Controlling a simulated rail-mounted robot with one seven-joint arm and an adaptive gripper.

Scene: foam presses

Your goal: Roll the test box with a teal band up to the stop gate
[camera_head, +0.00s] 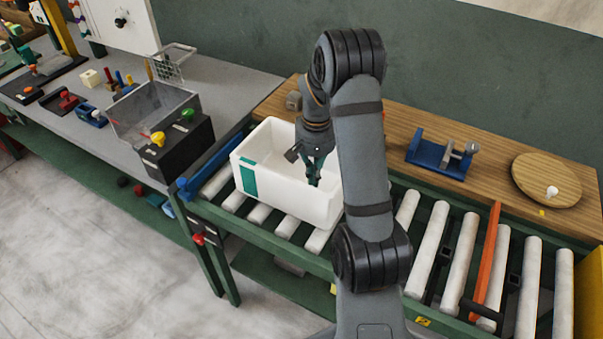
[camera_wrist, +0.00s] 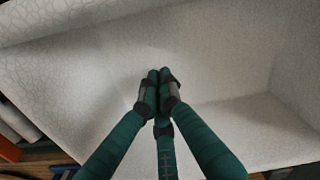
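The white test box (camera_head: 290,190) is an open-topped foam box with a teal band (camera_head: 248,180) near its left front corner. It sits on the left end of the roller conveyor (camera_head: 455,262). My gripper (camera_head: 314,180) reaches down into the box from above. In the wrist view the teal fingers of my gripper (camera_wrist: 160,78) meet at their tips, with nothing visible between them. The white inside of the box (camera_wrist: 225,60) surrounds them; I cannot tell if they touch it. An orange bar (camera_head: 486,262) across the rollers at the right looks like the stop gate. My arm hides the box's right end.
Rollers between my arm and the orange bar are bare. A wooden shelf behind holds a blue clamp fixture (camera_head: 440,155) and a round wooden board (camera_head: 547,180). A grey bench at the left carries a black button box (camera_head: 178,150) and a clear bin (camera_head: 150,108).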

